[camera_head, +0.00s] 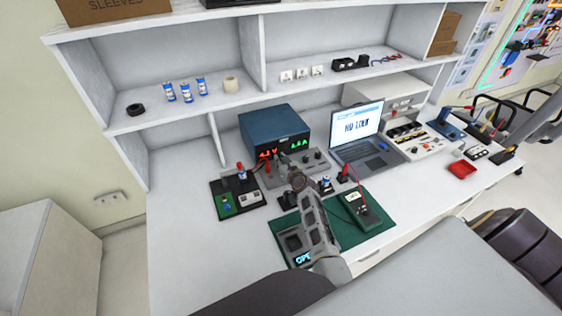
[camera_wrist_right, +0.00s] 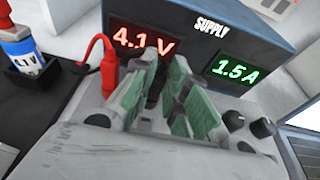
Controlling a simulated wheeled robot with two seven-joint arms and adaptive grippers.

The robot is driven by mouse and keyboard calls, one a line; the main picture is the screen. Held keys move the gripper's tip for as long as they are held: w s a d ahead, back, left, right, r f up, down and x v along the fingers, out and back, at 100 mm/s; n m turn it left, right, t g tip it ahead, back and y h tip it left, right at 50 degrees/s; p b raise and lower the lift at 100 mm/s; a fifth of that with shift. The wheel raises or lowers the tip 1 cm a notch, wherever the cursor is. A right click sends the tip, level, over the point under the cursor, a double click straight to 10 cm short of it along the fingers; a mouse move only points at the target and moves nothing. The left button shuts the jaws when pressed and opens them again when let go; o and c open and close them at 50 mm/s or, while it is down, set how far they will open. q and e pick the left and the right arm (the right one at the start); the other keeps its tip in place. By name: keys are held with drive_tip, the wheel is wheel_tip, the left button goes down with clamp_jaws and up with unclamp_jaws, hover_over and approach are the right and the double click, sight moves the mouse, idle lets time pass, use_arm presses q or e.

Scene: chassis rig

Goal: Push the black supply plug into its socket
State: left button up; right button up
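The blue supply (camera_head: 272,128) stands on the bench, its display reading 4.1 V and 1.5 A in the right wrist view (camera_wrist_right: 225,30). My right gripper (camera_head: 285,161) is at its front ledge; in the right wrist view its green-padded fingers (camera_wrist_right: 166,75) are close together. The black plug (camera_wrist_right: 155,86) shows as a dark shape between them, and they appear shut on it. The fingers hide its lower end and socket, so I cannot tell how deep it sits. A red plug (camera_wrist_right: 108,70) stands upright just left of the fingers. My left gripper is out of view.
A laptop (camera_head: 358,128) stands right of the supply. A black board with a blue cell (camera_head: 240,176) lies to the left. A green mat (camera_head: 345,228) with a meter (camera_head: 362,207) lies in front. The bench's front left is clear.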

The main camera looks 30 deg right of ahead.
drive_tip(key=o, duration=0.5)
drive_tip(key=shift+r, duration=0.15)
drive_tip(key=shift+r+p, duration=1)
drive_tip(key=shift+r, duration=0.25)
drive_tip(key=shift+f+b, duration=0.15)
drive_tip(key=shift+b, duration=0.7)
wheel_tip(320, 180, up, 6)
drive_tip(key=p, duration=0.3)
